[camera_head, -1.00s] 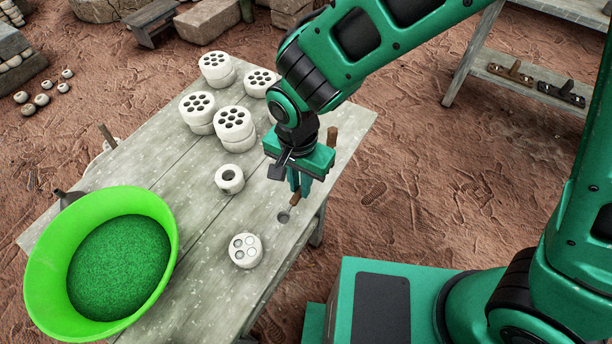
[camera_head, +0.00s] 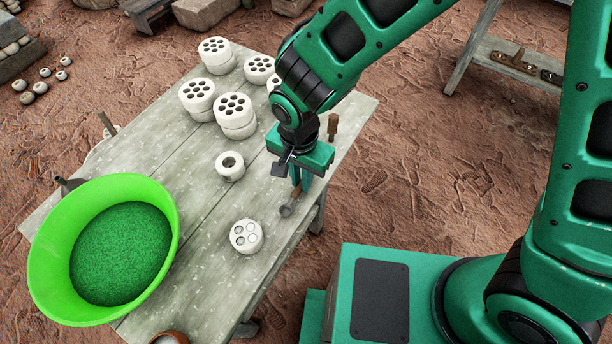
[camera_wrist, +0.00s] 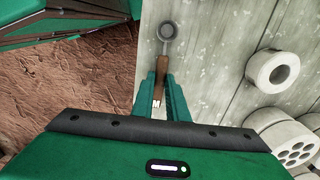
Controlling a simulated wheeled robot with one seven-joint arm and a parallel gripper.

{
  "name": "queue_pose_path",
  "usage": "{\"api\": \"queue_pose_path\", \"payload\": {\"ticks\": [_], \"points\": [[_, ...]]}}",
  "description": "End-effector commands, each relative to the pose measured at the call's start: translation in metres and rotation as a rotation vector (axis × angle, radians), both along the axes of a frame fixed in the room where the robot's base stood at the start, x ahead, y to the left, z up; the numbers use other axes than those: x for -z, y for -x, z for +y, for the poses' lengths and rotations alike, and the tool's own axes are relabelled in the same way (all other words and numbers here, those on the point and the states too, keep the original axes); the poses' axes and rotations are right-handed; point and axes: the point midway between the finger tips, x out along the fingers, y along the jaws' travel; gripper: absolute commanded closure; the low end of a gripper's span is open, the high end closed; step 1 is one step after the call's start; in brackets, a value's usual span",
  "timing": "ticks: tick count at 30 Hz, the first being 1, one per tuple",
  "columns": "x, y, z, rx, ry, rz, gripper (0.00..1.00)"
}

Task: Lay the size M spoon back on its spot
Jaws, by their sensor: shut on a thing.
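My gripper (camera_head: 297,183) is shut on the wooden handle of the size M spoon (camera_head: 287,210), near the front right edge of the table. In the wrist view the spoon (camera_wrist: 166,33) lies between the fingers, its round metal bowl pointing away from me, over the grey boards. A white letter M shows at the near end of the handle. The bowl is close to the tabletop; I cannot tell whether it touches. The spoon's spot cannot be made out.
The grey plank table (camera_head: 190,215) holds a green tub (camera_head: 45,270) of green grains, a white ring (camera_head: 229,166), a white holed piece (camera_head: 246,236) and several stacked white holed blocks (camera_head: 235,113). A wooden handle (camera_head: 333,124) stands at the right edge.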

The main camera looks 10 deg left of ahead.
Motion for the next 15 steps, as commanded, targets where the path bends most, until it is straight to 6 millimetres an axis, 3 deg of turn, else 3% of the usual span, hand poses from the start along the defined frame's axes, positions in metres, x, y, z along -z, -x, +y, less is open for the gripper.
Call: {"api": "queue_pose_path", "payload": {"ticks": [8, 9, 11, 15], "points": [[0.002, -0.0004, -0.0005, 0.001, 0.0, 0.0, 1.0], [0.002, -0.0005, -0.0004, 0.001, 0.0, 0.0, 0.82], [0.0019, -0.0005, -0.0005, 0.001, -0.001, 0.0, 0.68], [0.0019, -0.0004, -0.0006, 0.001, 0.0, 0.0, 0.65]]}}
